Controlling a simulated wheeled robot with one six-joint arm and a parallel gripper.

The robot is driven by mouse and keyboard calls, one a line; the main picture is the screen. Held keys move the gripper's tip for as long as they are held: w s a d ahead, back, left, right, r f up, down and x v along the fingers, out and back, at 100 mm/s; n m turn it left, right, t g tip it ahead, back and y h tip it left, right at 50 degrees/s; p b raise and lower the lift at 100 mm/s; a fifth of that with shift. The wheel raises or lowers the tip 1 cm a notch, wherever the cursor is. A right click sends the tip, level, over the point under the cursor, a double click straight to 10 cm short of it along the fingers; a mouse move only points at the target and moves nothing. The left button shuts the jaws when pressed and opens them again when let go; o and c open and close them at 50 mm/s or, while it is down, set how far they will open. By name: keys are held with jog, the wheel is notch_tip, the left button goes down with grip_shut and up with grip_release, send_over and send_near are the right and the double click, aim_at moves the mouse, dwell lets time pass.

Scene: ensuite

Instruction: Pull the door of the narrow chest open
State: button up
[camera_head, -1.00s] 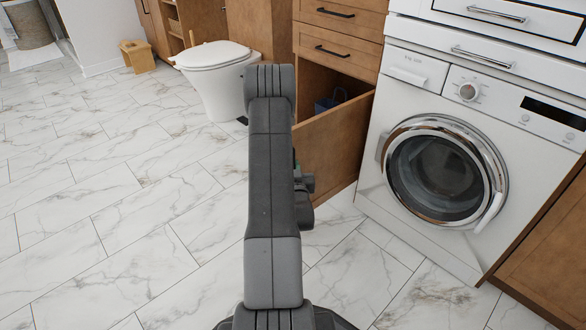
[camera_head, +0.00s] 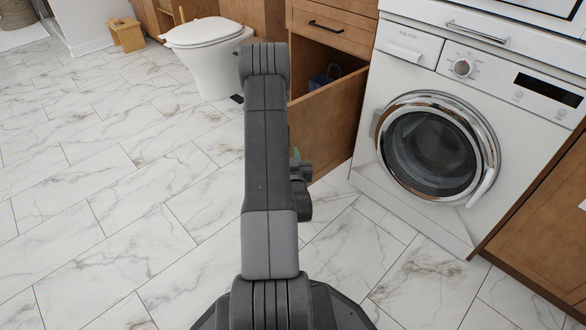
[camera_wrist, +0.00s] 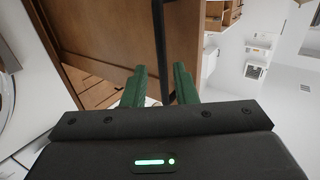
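The narrow chest (camera_head: 333,36) is a brown wooden unit between the toilet and the washing machine. Its door (camera_head: 328,118) stands ajar, swung out from the right side, and the dark inside shows above its top edge. My arm hides the door's left edge in the head view. In the wrist view the brown door panel (camera_wrist: 105,35) fills the upper left, and its black bar handle (camera_wrist: 162,45) runs down between my green fingers. My gripper (camera_wrist: 160,70) is open around the handle, with a gap visible on the left; contact on the right is unclear.
A white washing machine (camera_head: 437,140) stands directly right of the chest. A white toilet (camera_head: 210,55) is to the left, with a small wooden stool (camera_head: 127,35) farther back. A blue item (camera_head: 325,77) sits inside the chest. The marble floor (camera_head: 110,190) at left is clear.

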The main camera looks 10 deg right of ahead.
jog(key=s, duration=0.9)
jog(key=shift+p, duration=0.45)
jog(key=w+b, duration=0.2)
jog(key=w, duration=1.1)
jog(key=shift+w, duration=0.4)
